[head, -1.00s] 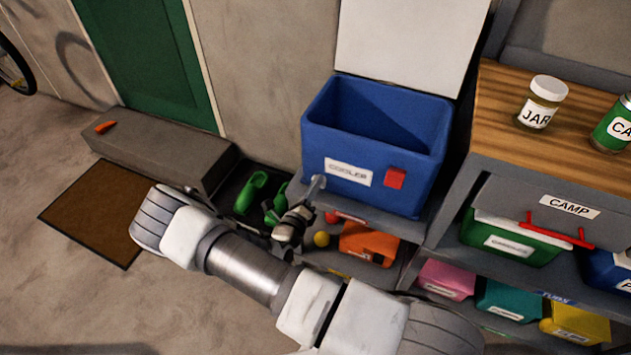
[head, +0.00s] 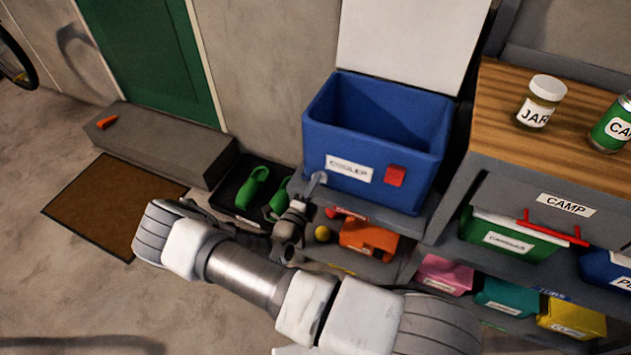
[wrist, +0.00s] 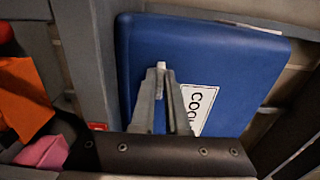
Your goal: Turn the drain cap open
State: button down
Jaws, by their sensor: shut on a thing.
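The blue cooler (head: 425,194) stands with its lid up on a grey shelf unit. A light grey piece, which looks like the drain cap (head: 318,179), sticks out at the lower left of its front, left of the label. My gripper (head: 306,197) reaches this piece from the front and left, its fingers shut on it. In the wrist view, my gripper's fingers (wrist: 163,92) stand against the blue cooler front (wrist: 140,45), beside its label. A pale tip of the cap (wrist: 161,65) shows between them; the rest is hidden, so its turn angle is unclear.
Green boots (head: 252,188) stand on a dark tray to the left. A wooden worktop (head: 500,100) with jars is at right. Floor at front left is clear.

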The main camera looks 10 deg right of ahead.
dwell(0.4)
jog(key=c, duration=0.9)
grip_release()
jog(key=p+v, duration=0.2)
jog(key=v, duration=1.5)
jog(key=shift+s+a, duration=0.1)
jog(key=shift+s, duration=0.1)
